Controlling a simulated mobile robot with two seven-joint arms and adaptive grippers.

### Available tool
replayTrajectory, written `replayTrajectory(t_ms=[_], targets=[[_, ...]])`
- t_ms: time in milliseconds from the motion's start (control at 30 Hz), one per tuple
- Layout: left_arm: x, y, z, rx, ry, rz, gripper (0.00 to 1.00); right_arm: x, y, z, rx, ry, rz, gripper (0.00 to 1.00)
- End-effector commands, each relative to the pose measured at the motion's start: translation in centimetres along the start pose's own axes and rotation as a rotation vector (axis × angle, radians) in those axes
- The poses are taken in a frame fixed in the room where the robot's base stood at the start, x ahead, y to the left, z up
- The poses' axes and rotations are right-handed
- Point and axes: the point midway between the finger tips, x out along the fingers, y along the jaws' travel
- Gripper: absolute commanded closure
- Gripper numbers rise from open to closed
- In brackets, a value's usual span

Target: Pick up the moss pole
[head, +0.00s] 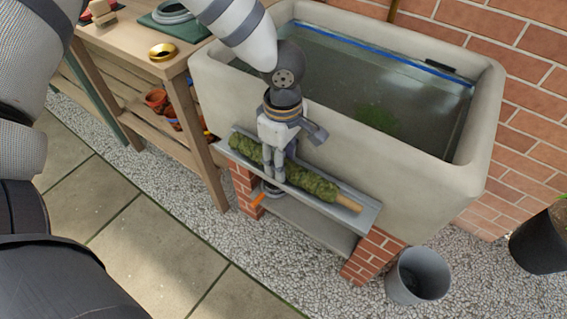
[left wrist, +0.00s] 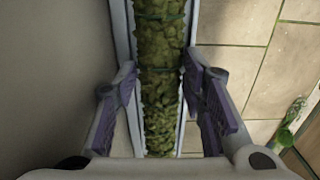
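The moss pole (head: 312,184) is a long green mossy rod with a bare wooden end at the right. It lies in a narrow grey ledge tray (head: 368,214) along the front of the stone trough. My left gripper (head: 273,178) points down at the pole, left of its middle. In the left wrist view the mossy pole (left wrist: 160,50) runs between the two spread fingers of the left gripper (left wrist: 160,85). A gap shows on each side, so the gripper is open. The right gripper is not in view.
The water-filled trough (head: 420,165) stands right behind the pole, on brick supports (head: 372,256). A wooden bench (head: 130,45) with pots is at left. A grey bucket (head: 418,275) stands on the gravel at lower right. Paving in front is clear.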

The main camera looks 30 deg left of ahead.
Motion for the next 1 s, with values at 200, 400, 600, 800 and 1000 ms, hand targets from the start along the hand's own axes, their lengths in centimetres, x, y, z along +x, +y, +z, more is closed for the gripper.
replayTrajectory(t_ms=[200, 400, 600, 800, 1000], targets=[[-0.1, 0.0, 0.0, 0.000, 0.000, 0.001, 1.00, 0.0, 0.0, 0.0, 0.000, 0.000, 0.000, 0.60], [-0.1, 0.0, 0.0, 0.000, -0.001, 0.001, 1.00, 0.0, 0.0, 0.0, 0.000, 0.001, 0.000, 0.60], [-2.5, 0.2, 0.1, -0.002, -0.003, 0.007, 1.00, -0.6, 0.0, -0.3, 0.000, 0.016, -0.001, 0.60], [-8.2, -3.1, -0.5, 0.001, -0.004, 0.020, 1.00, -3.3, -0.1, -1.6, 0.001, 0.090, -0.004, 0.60], [-12.1, -8.9, -1.6, 0.002, -0.002, 0.022, 1.00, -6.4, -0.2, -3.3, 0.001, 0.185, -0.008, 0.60]])
